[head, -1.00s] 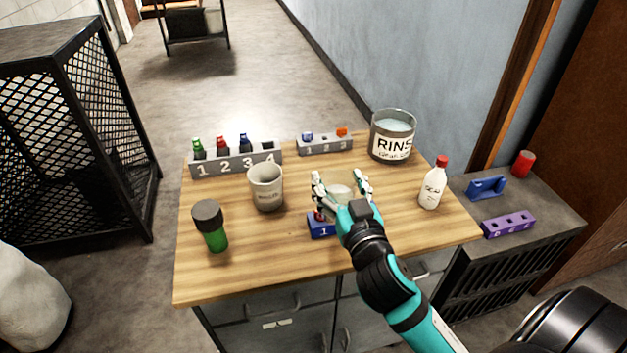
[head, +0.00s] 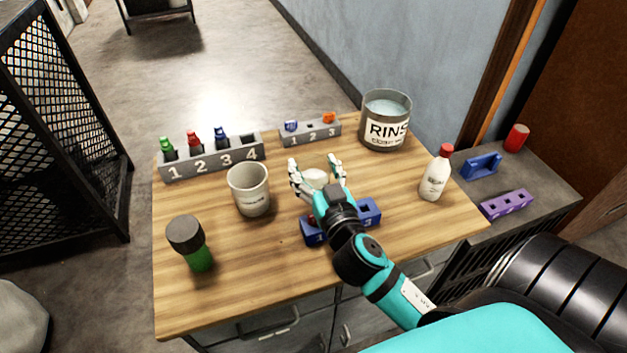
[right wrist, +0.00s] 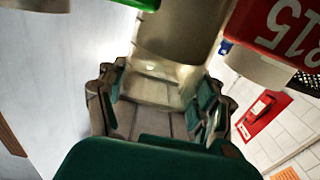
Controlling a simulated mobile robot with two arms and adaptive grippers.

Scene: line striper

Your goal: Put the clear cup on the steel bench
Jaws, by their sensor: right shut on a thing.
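My right gripper (head: 316,174) is shut on a small pale, see-through thing (head: 315,181), which looks like the clear cup, over the middle of the wooden table. In the right wrist view, pale see-through walls (right wrist: 160,88) show between the gripper's fingers (right wrist: 158,100). I cannot tell whether the cup's base touches the table. A grey louvred cabinet (head: 548,190) stands right of the table, and a dark metal-framed stand (head: 157,12) is far back. I cannot tell which is the steel bench. My left gripper is not in view.
The wooden table (head: 240,285) holds a beige cup (head: 250,190), a green jar (head: 192,243), a rinse tub (head: 386,122), a white bottle (head: 436,175), a numbered grey rack (head: 210,165) and a blue rack (head: 368,212) beside my right gripper. The cabinet top holds a purple rack (head: 506,204).

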